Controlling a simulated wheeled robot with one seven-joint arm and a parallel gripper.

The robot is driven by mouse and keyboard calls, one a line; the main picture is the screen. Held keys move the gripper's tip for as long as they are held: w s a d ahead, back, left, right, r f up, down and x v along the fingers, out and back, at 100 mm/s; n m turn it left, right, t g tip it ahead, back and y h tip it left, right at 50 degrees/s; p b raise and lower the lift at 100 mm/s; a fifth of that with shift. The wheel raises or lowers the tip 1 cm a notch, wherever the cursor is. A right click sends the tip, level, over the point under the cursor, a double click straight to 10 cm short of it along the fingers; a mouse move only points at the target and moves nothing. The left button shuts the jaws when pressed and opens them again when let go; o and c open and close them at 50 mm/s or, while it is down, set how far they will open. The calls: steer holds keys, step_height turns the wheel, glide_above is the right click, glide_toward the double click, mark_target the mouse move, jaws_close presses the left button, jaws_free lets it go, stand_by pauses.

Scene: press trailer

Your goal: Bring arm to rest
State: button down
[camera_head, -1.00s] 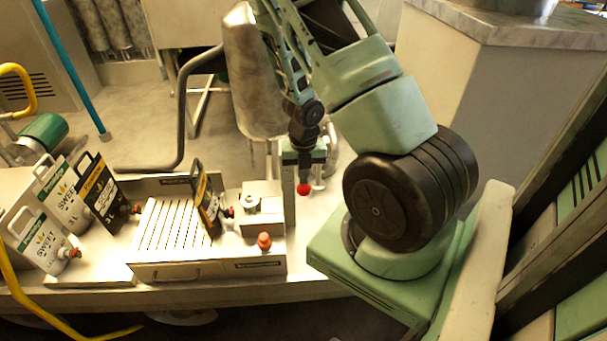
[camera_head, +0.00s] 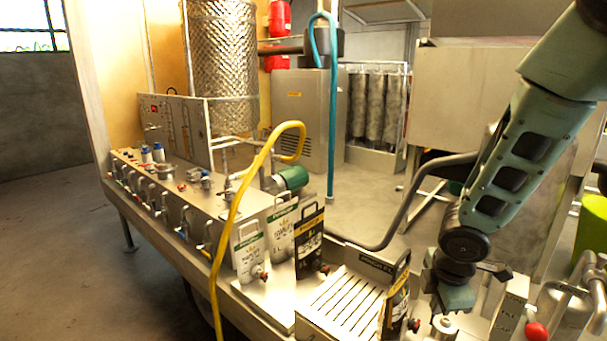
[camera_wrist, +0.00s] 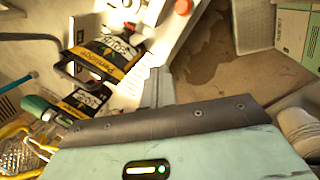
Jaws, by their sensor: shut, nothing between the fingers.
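My arm reaches down from the upper right in the head view. My gripper (camera_head: 446,306) hangs at its lower end, fingers down, shut and empty, over the right end of the bench. It is just right of a black and yellow pouch (camera_head: 398,300) on the slatted tray (camera_head: 340,302). A small round metal part (camera_head: 444,328) shows just below the fingers, and I cannot tell whether they touch it. In the wrist view the green gripper housing (camera_wrist: 200,150) fills the bottom, and the fingertips are not clear. Black and yellow pouches (camera_wrist: 108,50) lie beyond it.
White pouches (camera_head: 249,250) and another black pouch (camera_head: 309,240) stand left of the tray. A yellow hose (camera_head: 233,215) arches in front of the bench. A red ball knob (camera_head: 536,331) and metal pipes (camera_head: 585,275) are right of my gripper. Open floor (camera_head: 60,220) lies at left.

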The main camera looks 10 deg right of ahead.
steer(key=s+a+m+g+y+b, duration=0.2)
steer(key=s+a+m+b, duration=0.5)
steer(key=s+a, duration=1.2)
steer(key=shift+s+r+m+g+b, duration=0.3)
steer(key=shift+s+m+b, duration=0.1)
steer(key=shift+m, duration=0.3)
steer(key=shift+a, duration=0.1)
